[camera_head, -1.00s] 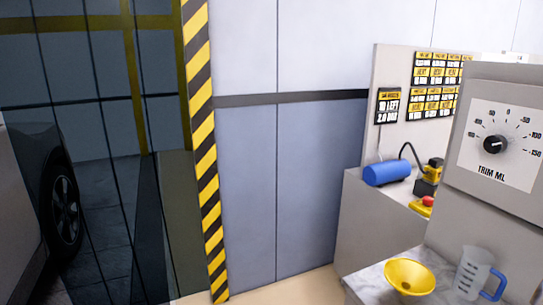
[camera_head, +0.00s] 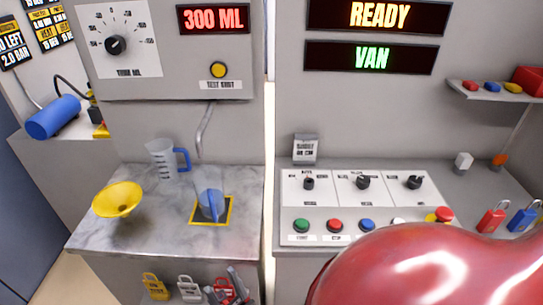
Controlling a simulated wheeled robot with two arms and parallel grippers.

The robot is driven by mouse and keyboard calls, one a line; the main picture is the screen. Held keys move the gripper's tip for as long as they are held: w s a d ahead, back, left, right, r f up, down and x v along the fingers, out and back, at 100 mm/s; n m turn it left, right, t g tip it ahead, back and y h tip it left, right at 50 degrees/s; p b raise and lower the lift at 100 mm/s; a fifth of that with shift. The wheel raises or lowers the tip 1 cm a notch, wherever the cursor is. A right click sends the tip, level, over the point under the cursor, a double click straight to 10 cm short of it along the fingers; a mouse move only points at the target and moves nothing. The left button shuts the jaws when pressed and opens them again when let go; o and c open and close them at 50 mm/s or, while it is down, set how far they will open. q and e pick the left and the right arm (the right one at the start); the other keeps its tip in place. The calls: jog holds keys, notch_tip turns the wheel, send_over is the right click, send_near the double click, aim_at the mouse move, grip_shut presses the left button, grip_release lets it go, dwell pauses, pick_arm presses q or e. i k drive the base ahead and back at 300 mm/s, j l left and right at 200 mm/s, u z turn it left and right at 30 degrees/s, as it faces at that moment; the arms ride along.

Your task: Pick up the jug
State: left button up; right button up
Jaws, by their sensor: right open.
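A clear measuring jug (camera_head: 161,161) with a blue handle on its right side stands upright at the back of the marble-look counter (camera_head: 150,227). A yellow funnel (camera_head: 118,199) sits to its front left. A small blue-tinted clear vessel (camera_head: 210,204) is on a dark square pad with a yellow border, under the dispenser spout (camera_head: 204,130). My left gripper is not in view.
The dispenser cabinet (camera_head: 170,88) overhangs the counter back. Padlocks, including a yellow one (camera_head: 154,288), hang on the counter front. A button and knob panel (camera_head: 362,201) stands to the right. A large glossy red shape blocks the lower right.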

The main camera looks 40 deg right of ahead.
aim_at(207, 181)
jog(key=z, duration=0.85)
jog(key=k+l, duration=0.05)
